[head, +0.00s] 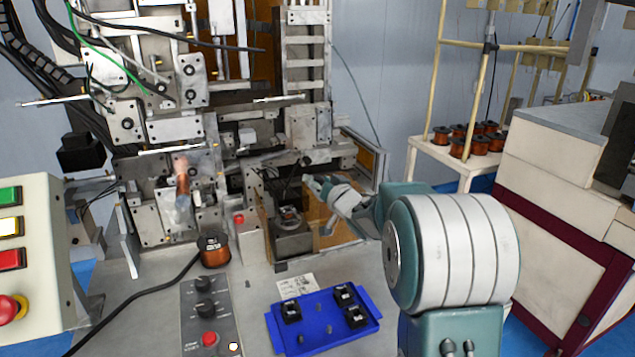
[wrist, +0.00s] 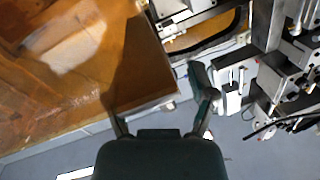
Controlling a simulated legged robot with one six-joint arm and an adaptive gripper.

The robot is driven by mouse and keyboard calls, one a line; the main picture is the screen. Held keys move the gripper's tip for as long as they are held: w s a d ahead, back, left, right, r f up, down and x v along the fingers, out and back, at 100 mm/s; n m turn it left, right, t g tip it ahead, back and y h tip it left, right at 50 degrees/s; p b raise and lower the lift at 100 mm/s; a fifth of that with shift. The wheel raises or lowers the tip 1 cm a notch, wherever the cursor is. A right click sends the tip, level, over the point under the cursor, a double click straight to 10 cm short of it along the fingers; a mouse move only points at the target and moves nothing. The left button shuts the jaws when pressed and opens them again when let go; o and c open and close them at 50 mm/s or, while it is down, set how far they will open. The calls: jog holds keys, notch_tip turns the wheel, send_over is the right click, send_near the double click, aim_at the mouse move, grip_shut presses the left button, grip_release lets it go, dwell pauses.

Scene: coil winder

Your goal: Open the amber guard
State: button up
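The amber guard is a see-through amber panel in a metal frame on the right side of the winder in the head view (head: 318,214). In the wrist view the amber panel (wrist: 85,75) fills the upper left, and its edge and corner lie just ahead of my gripper. My gripper (head: 322,205) is at the guard, reaching in from the right. In the wrist view my gripper (wrist: 163,112) has its two fingers spread apart, with the panel's lower corner between or just beyond them. I cannot tell whether a finger touches the panel.
A blue tray (head: 328,322) with several small black parts lies in front, beside a grey control box (head: 207,310). A copper spool (head: 214,250) stands on the table. The winder's metalwork (head: 180,130) crowds the left. A cart of copper spools (head: 470,140) stands behind right.

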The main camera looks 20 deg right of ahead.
jog(key=shift+s, duration=0.15)
jog(key=s+d, duration=0.2)
jog(key=s, duration=0.9)
jog(key=shift+s+f, duration=0.15)
jog(key=shift+s, duration=0.1)
jog(key=s+a+f+g+h, duration=0.1)
jog(key=s+a+g, duration=0.3)
jog(key=s, duration=0.5)
jog(key=s+a+f+n+g+h, duration=0.1)
jog(key=s+a+g, duration=0.3)
jog(key=s, duration=0.6)
jog(key=s+a+f+n+g, duration=0.1)
jog(key=s+a+f+g, duration=0.1)
jog(key=s+a+g, duration=0.2)
jog(key=s+a, duration=0.3)
jog(key=s, duration=0.3)
jog(key=shift+f+h, duration=0.15)
jog(key=shift+h, duration=0.25)
